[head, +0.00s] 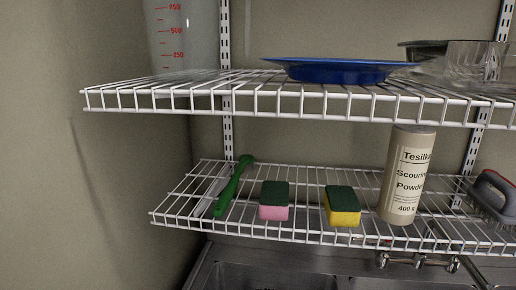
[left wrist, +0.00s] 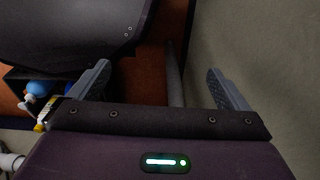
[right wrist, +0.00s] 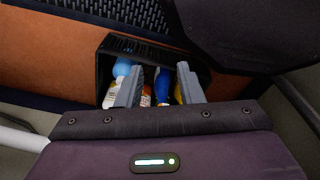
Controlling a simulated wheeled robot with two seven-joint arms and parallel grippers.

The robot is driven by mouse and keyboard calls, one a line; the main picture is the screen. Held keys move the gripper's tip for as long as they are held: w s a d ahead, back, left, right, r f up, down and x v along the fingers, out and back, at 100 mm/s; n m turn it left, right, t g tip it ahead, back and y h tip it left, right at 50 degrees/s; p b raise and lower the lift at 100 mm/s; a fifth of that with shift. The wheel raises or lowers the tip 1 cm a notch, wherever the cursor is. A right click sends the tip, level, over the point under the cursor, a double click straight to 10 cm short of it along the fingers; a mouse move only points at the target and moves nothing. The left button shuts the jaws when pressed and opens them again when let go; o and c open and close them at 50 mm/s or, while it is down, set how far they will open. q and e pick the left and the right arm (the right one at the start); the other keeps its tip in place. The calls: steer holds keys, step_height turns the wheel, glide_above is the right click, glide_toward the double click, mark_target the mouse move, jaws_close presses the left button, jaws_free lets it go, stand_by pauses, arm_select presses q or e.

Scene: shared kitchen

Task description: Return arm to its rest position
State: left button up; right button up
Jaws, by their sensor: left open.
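My left gripper (left wrist: 160,88) is in the left wrist view. Its two grey fingers are wide apart with nothing between them, and a wall is to their right. My right gripper (right wrist: 160,88) is in the right wrist view. Its fingers stand apart with a narrower gap, and bottles in a dark box show beyond them. It does not visibly hold anything. Neither arm shows in the head view.
The head view shows two white wire shelves. The upper shelf (head: 215,93) carries a blue plate (head: 340,70). The lower one has a green brush (head: 233,187), two sponges (head: 274,200) and a scouring powder can (head: 407,175). A dark box (right wrist: 104,72) holds bottles.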

arm_select(q)
steer(key=s+r+p, duration=0.4)
steer(key=r+p, duration=0.4)
steer(key=r, duration=0.1)
arm_select(e)
steer(key=s+r, duration=0.4)
steer(key=r, duration=0.5)
arm_select(q)
steer(key=f+b, duration=0.4)
steer(key=a+f+b, duration=0.1)
steer(key=f, duration=0.1)
steer(key=shift+s+b, duration=0.25)
steer(key=shift+b, duration=0.15)
arm_select(e)
steer(key=f, duration=0.4)
steer(key=d+f, duration=0.1)
steer(key=f, duration=0.1)
steer(key=shift+s, duration=0.2)
